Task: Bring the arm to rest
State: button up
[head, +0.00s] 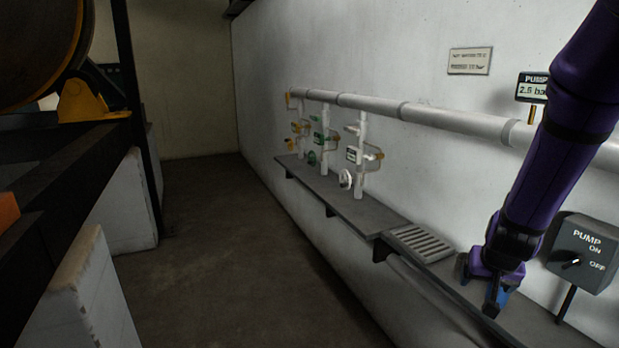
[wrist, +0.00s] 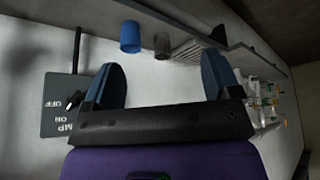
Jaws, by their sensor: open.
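My purple arm reaches down from the upper right in the head view. My gripper (head: 494,297) hangs beside the grey shelf at the lower right, left of the pump switch box (head: 583,254). In the wrist view my gripper (wrist: 163,72) has its two blue fingers spread apart with nothing held between them.
A grey wall shelf (head: 345,206) with a slotted grate (head: 418,242) runs along the right wall. Valves with yellow, green and white handwheels (head: 346,179) hang from a white pipe (head: 375,104). A pump gauge (head: 532,88) is above. The aisle floor (head: 225,260) is clear.

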jog(key=s+a+r+n+y, duration=0.1)
jog(key=s+a+r+y, duration=0.2)
jog(key=a+r, duration=0.35)
jog(key=s+a+r+n, duration=0.2)
jog(key=s+r+n, duration=0.1)
jog(key=s+r, duration=1.4)
jog(key=shift+s+a+h, duration=0.3)
jog(key=shift+s, duration=0.5)
jog(key=shift+c, duration=0.2)
